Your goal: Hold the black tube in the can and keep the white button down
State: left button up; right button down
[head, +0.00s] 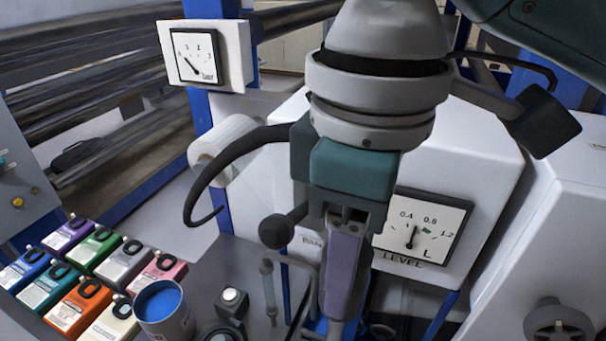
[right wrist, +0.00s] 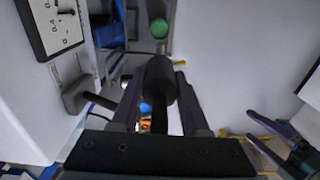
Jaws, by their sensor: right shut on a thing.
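The right gripper (head: 342,285) points down in the middle of the head view. In the right wrist view, its dark fingers are shut on a black tube (right wrist: 160,82), which stands between them. The tube's lower end is hidden. The white button (head: 231,294) sits on a small black box left of this gripper; nothing is seen touching it. A can of blue ink (head: 178,326) stands further left; I see no tube in it. A dark two-pronged shape, which looks like my left gripper (right wrist: 272,143) with its fingers apart, shows at the right wrist view's lower right.
Several coloured ink boxes (head: 75,308) stand at the left. A white machine with a level gauge (head: 421,228) rises behind the right gripper; the gauge also shows in the right wrist view (right wrist: 55,25). Another gauge (head: 196,57) and a white roll (head: 222,145) are at upper left.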

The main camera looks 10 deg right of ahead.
jog(key=f+b, duration=0.1)
jog(key=f, duration=0.7)
jog(key=f+b, duration=0.1)
jog(key=f, duration=0.7)
jog(key=shift+s+d, duration=0.15)
jog(key=shift+s, duration=0.05)
jog(key=shift+f+b, duration=0.2)
jog(key=shift+b, duration=0.2)
notch_tip(320, 180, down, 16)
jog(key=b, duration=1.2)
jog(key=shift+r+b, duration=0.2)
jog(key=shift+b, duration=0.2)
